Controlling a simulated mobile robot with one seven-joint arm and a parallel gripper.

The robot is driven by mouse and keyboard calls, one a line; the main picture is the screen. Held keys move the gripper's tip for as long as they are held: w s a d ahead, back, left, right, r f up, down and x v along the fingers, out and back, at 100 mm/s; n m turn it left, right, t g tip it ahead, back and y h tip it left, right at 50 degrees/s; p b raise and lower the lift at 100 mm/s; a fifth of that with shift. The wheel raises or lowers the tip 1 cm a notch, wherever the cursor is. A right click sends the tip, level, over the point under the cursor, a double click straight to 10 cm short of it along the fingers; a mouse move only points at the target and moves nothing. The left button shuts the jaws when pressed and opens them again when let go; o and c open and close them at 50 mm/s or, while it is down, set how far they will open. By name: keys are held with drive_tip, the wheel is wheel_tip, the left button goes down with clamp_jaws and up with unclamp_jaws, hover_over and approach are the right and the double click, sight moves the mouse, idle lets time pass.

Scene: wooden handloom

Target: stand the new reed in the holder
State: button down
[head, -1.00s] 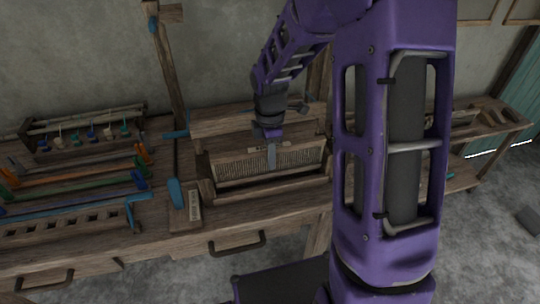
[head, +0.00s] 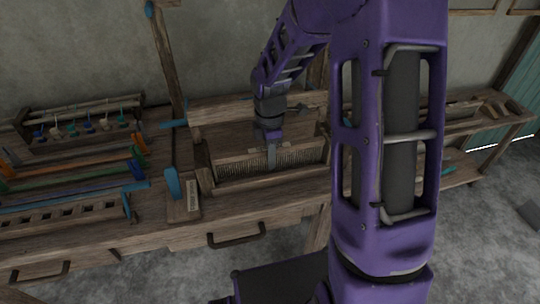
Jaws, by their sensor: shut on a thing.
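The new reed (head: 235,170) is a long, comb-like strip with fine upright teeth. It stands about upright, lengthwise between the end posts of the wooden holder (head: 205,167) on the bench. My gripper (head: 271,160) comes down from above and is shut on the reed near its middle, over the top edge. The reed's lower edge is low behind the holder's front rail. I cannot tell whether it rests on the bottom of the holder.
A blue-handled tool (head: 173,183) stands left of the holder, by a small labelled block (head: 193,196). A rack of coloured bars (head: 75,175) and a rack with small hanging pieces (head: 85,122) fill the left bench. A post (head: 165,55) rises behind.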

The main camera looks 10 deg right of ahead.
drive_tip(key=c, duration=0.7)
unclamp_jaws()
wheel_tip(320, 180, up, 18)
drive_tip(key=p, duration=0.3)
drive_tip(key=shift+f, duration=0.25)
